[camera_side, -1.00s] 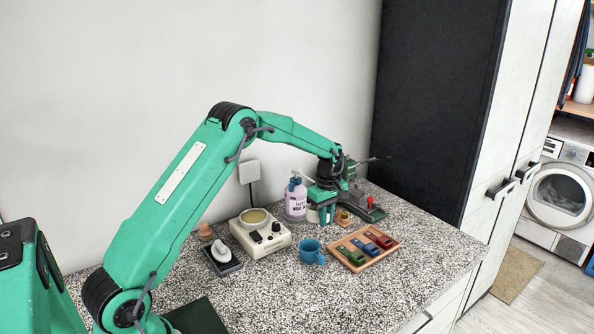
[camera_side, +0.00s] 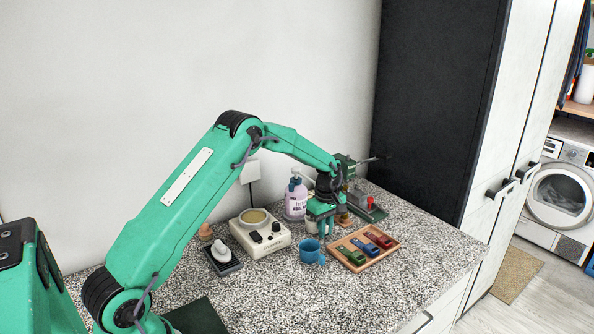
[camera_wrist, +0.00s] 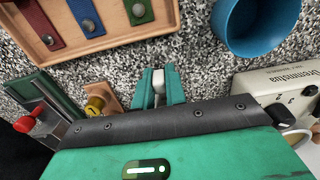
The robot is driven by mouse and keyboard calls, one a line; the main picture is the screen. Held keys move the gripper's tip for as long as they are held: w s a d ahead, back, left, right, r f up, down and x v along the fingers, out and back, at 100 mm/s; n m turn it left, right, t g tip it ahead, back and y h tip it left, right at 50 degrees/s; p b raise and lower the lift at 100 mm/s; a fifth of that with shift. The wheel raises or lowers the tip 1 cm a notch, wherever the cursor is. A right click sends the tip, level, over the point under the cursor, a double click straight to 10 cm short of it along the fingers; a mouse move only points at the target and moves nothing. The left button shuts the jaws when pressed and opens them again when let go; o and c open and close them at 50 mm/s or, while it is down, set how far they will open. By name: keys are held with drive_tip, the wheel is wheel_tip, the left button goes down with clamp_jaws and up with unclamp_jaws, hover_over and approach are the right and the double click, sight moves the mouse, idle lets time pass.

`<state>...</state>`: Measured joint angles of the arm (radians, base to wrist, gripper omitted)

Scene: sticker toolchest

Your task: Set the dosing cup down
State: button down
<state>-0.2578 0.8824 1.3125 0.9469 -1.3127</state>
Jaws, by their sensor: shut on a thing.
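My gripper (camera_side: 323,228) is low over the counter, between the pump bottle and the wooden tray. In the wrist view its two green fingers (camera_wrist: 160,88) are closed on a small pale grey thing (camera_wrist: 158,78), which I take to be the dosing cup. Most of it is hidden by the fingers and the wrist. I cannot tell whether it touches the counter. In the side view the fingers cover it.
A blue mug (camera_side: 311,252) stands just in front of my gripper. A pump bottle (camera_side: 295,202) and a white device (camera_side: 262,245) are left. A green-based tool (camera_side: 374,215) stands behind right. The front counter is clear.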

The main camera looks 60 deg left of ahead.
drive_tip(key=shift+f, duration=0.15)
drive_tip(key=c, duration=1.4)
unclamp_jaws()
drive_tip(key=shift+c, duration=0.2)
wheel_tip(320, 180, up, 12)
drive_tip(key=shift+r, duration=0.2)
